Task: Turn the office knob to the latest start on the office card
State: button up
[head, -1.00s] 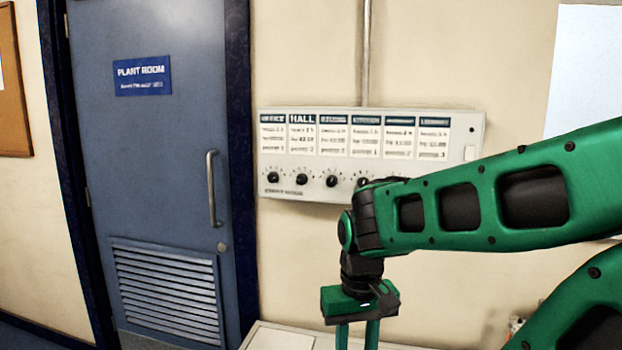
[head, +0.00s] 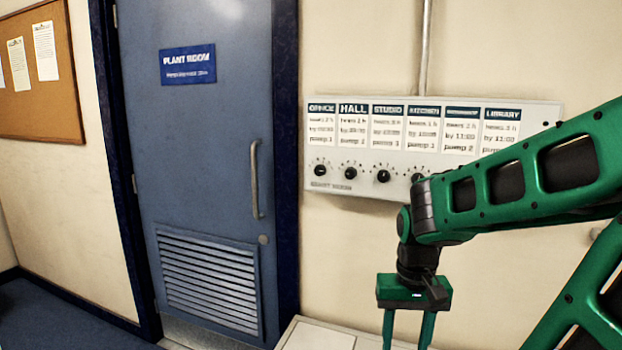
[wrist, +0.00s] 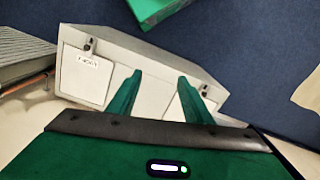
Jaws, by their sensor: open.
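The white control panel (head: 340,205) hangs on the wall right of the door. The office card (head: 321,125) is the leftmost of its cards; its small print is too blurred to read surely. The office knob (head: 320,170) sits below that card, a black dial with a light mark. My gripper (head: 408,345) hangs pointing down, below and right of the office knob and well apart from it. In the wrist view my gripper (wrist: 158,82) shows two green fingers spread apart with nothing between them. My arm hides the panel's right-hand knobs.
A white cabinet (head: 315,338) stands low by the wall below the panel; it also shows under my fingers in the wrist view (wrist: 150,60). A blue plant room door (head: 205,120) with a handle is on the left. A cork board (head: 40,100) hangs at far left.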

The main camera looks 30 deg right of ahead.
jog(key=w+d+f+m+h, duration=0.2)
jog(key=w+d+f+h, duration=0.1)
jog(key=w+d, duration=0.3)
jog(key=w+d+f+m+h, duration=0.2)
jog(key=w+d+f+h, duration=0.15)
jog(key=w, duration=0.55)
jog(key=n+t+h, duration=0.1)
jog(key=t+h, duration=0.7)
jog(key=t, duration=0.3)
send_near(318, 172)
jog(key=x, duration=0.8)
jog(key=shift+d, duration=0.1)
